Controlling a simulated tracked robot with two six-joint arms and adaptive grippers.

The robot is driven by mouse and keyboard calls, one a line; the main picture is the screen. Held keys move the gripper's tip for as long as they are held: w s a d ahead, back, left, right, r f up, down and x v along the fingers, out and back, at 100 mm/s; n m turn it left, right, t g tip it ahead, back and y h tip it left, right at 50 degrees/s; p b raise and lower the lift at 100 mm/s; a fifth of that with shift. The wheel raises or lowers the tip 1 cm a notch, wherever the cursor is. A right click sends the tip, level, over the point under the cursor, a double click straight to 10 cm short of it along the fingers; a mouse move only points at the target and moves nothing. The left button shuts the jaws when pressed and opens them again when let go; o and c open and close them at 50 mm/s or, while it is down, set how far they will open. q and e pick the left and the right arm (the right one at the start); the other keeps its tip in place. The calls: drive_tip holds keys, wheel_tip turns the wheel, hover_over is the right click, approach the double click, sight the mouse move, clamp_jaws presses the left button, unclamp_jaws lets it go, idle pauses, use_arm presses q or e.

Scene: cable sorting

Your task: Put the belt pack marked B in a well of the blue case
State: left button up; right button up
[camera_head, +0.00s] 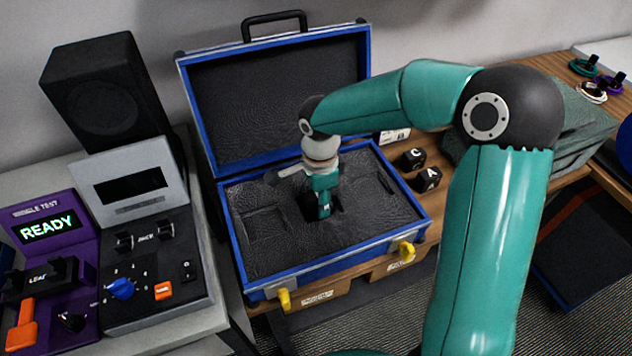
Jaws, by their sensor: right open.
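The blue case (420,226) stands open, its lid (368,60) upright at the back and black foam in its base. An empty square well shows at the foam's front left. My right gripper (323,208) is open and points down into a dark well near the middle of the foam. Its teal finger partly covers that well. I cannot make out a belt pack marked B; whether it sits in the dark well under my gripper cannot be told. My left gripper is not in view.
Two black packs marked C (413,158) and A (429,179) stand on the wooden table right of the case. A speaker (100,95) and a test console reading READY (48,228) stand to the left. Yellow latches (407,251) edge the case front. Coiled cables (592,92) lie far right.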

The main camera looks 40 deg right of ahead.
wheel_tip(320, 180, up, 12)
drive_tip(key=shift+f, duration=0.1)
idle(0.5)
